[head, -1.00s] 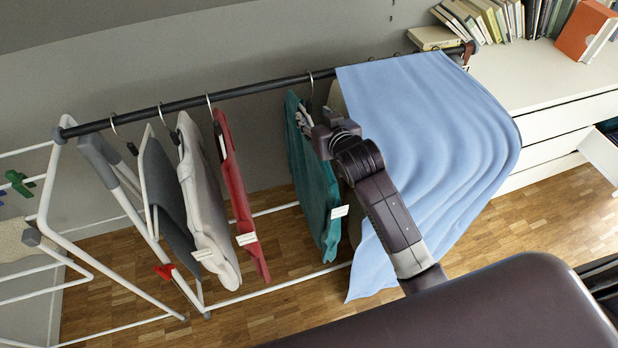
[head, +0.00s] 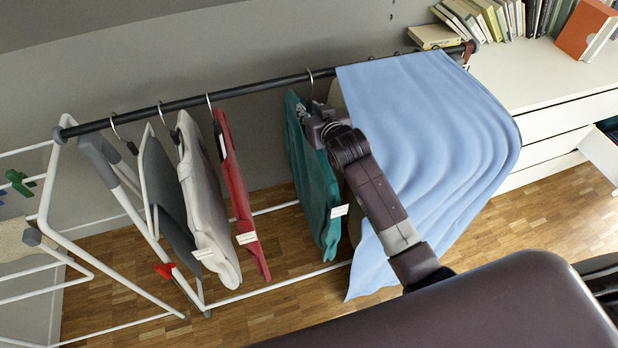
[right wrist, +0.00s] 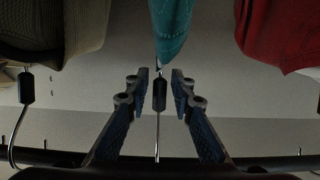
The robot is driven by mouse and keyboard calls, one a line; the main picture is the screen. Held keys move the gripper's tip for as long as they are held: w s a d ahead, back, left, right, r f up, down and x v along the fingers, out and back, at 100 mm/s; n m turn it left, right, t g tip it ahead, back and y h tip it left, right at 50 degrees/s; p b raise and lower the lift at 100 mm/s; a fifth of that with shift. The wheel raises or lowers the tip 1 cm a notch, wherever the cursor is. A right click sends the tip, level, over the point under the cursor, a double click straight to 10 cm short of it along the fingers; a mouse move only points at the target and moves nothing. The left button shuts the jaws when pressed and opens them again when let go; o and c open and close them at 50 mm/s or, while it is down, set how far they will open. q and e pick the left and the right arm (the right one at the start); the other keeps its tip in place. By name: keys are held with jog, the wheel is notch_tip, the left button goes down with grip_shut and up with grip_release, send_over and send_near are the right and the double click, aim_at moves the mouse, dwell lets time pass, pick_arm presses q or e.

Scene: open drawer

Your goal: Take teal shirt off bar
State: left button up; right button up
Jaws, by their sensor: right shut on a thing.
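The teal shirt (head: 316,195) hangs from the dark bar (head: 235,93) on a hanger, between the red shirt and a blue cloth. The hanger's hook (head: 310,80) is over the bar. My right gripper (head: 314,122) is at the top of the teal shirt, just below the bar. In the right wrist view, upside down, its fingers (right wrist: 160,88) are on either side of the black hanger neck (right wrist: 159,95), shut on it, with the teal shirt (right wrist: 173,30) beyond. My left gripper is not in view.
A red shirt (head: 238,190), a light grey shirt (head: 205,205) and a dark grey one (head: 168,195) hang to the left. The blue cloth (head: 430,140) drapes over the bar at right. A white drawer unit (head: 530,85) with books stands at far right. A white drying rack (head: 90,250) is at left.

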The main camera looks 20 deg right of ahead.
grip_shut()
jog(key=shift+r, duration=0.1)
